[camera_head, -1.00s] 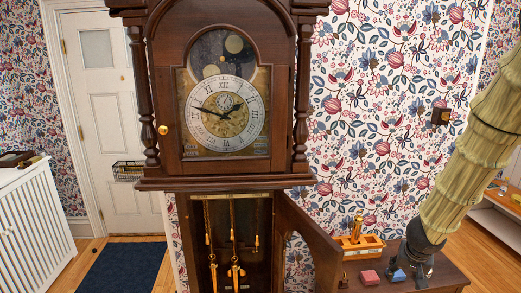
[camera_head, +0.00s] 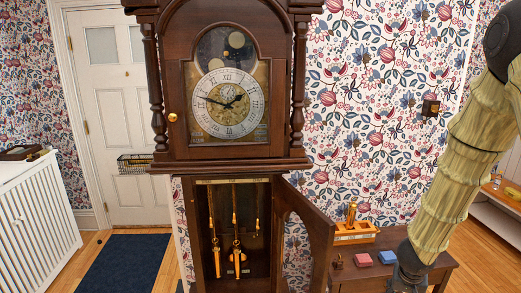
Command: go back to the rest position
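My arm reaches down the right side of the view, its pale ribbed sleeve ending in a dark wrist. My gripper (camera_head: 405,284) is at the bottom edge, in front of the small table at lower right. It is dark and partly cut off, so its fingers cannot be made out. I see nothing held in it. The tall clock (camera_head: 228,103) stands in the middle. Its lower door (camera_head: 306,232) hangs open to the right, showing brass weights and chains (camera_head: 237,250) inside.
A white radiator cover (camera_head: 35,215) stands at left. A dark blue mat (camera_head: 125,262) lies before the white door (camera_head: 115,110).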

